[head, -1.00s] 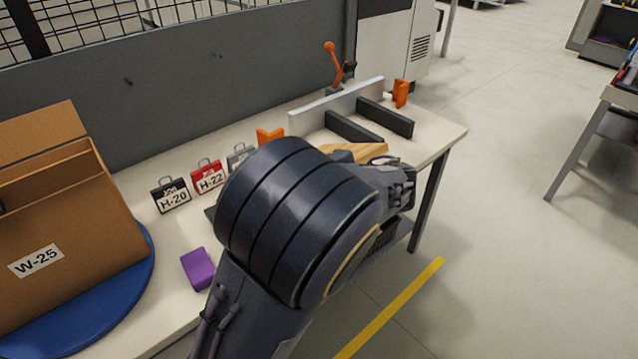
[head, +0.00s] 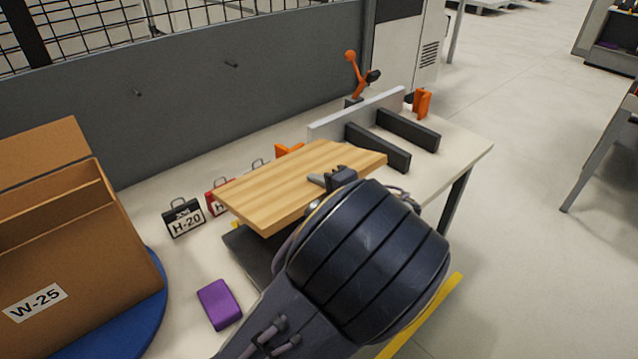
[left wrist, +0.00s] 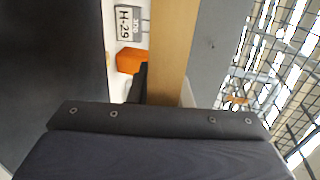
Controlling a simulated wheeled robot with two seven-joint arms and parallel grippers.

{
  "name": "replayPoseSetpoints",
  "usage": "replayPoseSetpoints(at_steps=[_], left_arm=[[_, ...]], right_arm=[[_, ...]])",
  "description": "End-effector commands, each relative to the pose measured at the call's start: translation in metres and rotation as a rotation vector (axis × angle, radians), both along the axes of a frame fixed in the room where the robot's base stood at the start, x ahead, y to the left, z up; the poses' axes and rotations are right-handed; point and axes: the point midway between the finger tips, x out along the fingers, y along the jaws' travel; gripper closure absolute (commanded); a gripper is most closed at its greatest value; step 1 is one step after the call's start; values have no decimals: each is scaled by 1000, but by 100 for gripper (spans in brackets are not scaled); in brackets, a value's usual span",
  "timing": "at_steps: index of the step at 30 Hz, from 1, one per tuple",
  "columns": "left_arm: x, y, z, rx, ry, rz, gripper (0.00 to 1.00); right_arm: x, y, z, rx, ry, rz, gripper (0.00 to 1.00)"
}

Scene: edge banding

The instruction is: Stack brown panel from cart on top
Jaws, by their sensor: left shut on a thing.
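A light brown wooden panel (head: 300,180) is held level above the workbench by my left gripper (head: 335,179), which is shut on its near right edge. In the left wrist view the panel (left wrist: 173,50) runs up from the gripper as a narrow band. A dark flat surface (head: 248,250) shows partly under the panel; my arm hides much of it. Two dark parallel bars (head: 380,148) lie on the bench right of the panel, in front of a light upright fence (head: 355,115). My right gripper is not in view.
A cardboard box marked W-25 (head: 60,255) stands on a blue round base (head: 125,325) at left. A purple block (head: 219,303), the H-20 tag (head: 184,218) and a red tag (head: 214,197) are on the bench. Orange clamps (head: 421,102) stand near the fence. Open floor lies right.

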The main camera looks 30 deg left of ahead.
Motion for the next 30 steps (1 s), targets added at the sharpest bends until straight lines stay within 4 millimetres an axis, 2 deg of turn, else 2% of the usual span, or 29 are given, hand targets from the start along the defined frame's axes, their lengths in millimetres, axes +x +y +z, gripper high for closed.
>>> replayPoseSetpoints(at_steps=[1,30], left_arm=[[0,0,-6,6,-2,0,100],[1,0,-87,5,-2,0,100]], right_arm=[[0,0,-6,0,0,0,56],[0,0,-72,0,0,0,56]])
